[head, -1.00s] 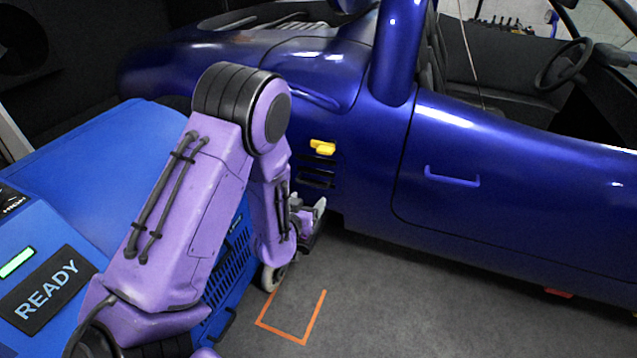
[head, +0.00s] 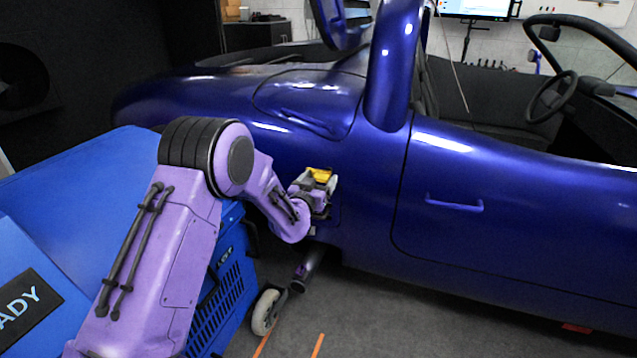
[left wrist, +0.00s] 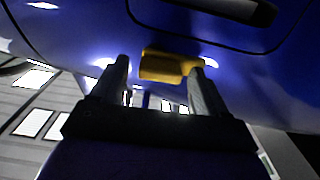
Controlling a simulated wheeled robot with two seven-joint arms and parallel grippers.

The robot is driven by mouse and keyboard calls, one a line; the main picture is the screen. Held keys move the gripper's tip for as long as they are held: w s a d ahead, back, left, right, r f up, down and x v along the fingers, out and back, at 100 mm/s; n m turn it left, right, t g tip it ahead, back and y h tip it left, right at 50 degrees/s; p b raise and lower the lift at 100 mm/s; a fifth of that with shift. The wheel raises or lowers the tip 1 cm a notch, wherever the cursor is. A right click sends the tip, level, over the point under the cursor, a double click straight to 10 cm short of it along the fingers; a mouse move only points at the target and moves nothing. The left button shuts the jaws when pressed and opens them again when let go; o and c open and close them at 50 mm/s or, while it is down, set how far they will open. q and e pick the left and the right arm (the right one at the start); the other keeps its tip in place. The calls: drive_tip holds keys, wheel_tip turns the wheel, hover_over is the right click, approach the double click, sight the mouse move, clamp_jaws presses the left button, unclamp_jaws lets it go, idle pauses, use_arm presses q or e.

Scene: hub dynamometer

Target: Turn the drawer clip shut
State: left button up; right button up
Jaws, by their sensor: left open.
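I cannot tell whether a finger touches the clip. My right gripper is not in view.
The blue car body (head: 365,215) fills the middle and right, with a door handle (head: 454,204) on its door. A blue wheeled cabinet (head: 215,285) stands at the left beside my arm.

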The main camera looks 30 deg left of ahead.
use_arm(q)
drive_tip(key=c, duration=1.1)
drive_tip(key=shift+o, duration=0.2)
drive_tip(key=shift+n, duration=0.3)
drive_tip(key=shift+n+p, duration=0.75)
drive_tip(key=shift+n, duration=0.05)
drive_tip(key=n+p, duration=0.1)
drive_tip(key=n, duration=0.2)
drive_tip(key=shift+f+n, duration=0.1)
drive_tip(key=shift+n, duration=0.3)
drive_tip(key=n+p, duration=0.1)
drive_tip(key=n, duration=0.1)
drive_tip(key=shift+f+n, duration=0.15)
drive_tip(key=shift+n, duration=0.15)
drive_tip(key=n, duration=0.9)
drive_tip(key=shift+d+f, duration=0.2)
drive_tip(key=shift+f, duration=0.1)
